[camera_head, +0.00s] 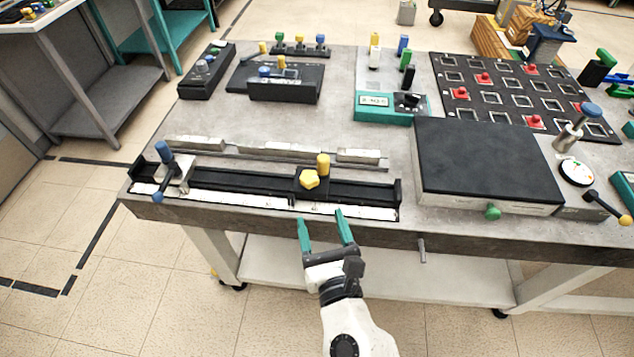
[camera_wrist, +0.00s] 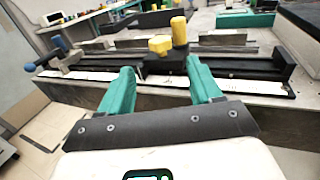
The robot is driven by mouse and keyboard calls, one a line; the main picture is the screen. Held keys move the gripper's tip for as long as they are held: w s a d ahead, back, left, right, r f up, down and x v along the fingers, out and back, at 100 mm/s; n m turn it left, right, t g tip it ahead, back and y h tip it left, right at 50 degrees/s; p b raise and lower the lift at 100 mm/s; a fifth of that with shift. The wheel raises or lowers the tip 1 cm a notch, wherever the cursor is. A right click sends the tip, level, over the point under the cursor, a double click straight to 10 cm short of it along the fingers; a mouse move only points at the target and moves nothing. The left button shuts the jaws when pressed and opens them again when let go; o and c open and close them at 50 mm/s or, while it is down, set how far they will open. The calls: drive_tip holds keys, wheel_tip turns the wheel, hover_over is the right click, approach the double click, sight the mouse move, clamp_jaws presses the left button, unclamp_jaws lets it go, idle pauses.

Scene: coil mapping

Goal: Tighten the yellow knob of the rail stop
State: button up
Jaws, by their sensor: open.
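The yellow knob (camera_head: 309,179) is a lobed knob on the front of the black rail stop (camera_head: 311,193). The stop sits on the black rail (camera_head: 240,187) along the table's front edge. A yellow upright cylinder (camera_head: 323,162) stands on the stop just behind the knob. My gripper (camera_head: 322,222) has green fingers, is open and empty, and is in front of the rail's front edge, short of the knob. In the wrist view the knob (camera_wrist: 160,44) shows beyond and between the two fingertips (camera_wrist: 158,75), with the yellow cylinder (camera_wrist: 179,32) to its right.
A blue-handled clamp (camera_head: 174,168) stands at the rail's left end. Grey metal bars (camera_head: 260,149) lie behind the rail. A black-topped box (camera_head: 485,160) with a green knob (camera_head: 493,212) stands to the right. A short rod (camera_head: 422,248) sticks out of the table's front edge.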

sight(306, 184)
drive_tip(key=p+x, duration=0.3)
drive_tip(key=x, duration=0.6)
drive_tip(key=shift+w, duration=0.2)
drive_tip(key=c, duration=1)
drive_tip(key=p, duration=0.2)
drive_tip(key=shift+a+r+m+h+p, duration=0.2)
drive_tip(key=shift+r+m+h+p, duration=0.1)
drive_tip(key=shift+r+p, duration=0.1)
drive_tip(key=shift+c, duration=0.2)
drive_tip(key=h+p, duration=0.1)
drive_tip(key=p, duration=0.2)
drive_tip(key=shift+a+m+h, duration=0.15)
drive_tip(key=shift+m+h, duration=0.15)
drive_tip(key=shift+m, duration=0.1)
drive_tip(key=shift+a+f+m+t+h+p, duration=0.1)
drive_tip(key=shift+m+t+h+p, duration=0.1)
drive_tip(key=shift+m+h+p, duration=0.3)
drive_tip(key=shift+a+f+m+t+h+p, duration=0.1)
drive_tip(key=shift+m+t+h+p, duration=0.15)
drive_tip(key=shift+h+p, duration=0.35)
drive_tip(key=shift+m+h, duration=0.75)
drive_tip(key=shift+h, duration=0.45)
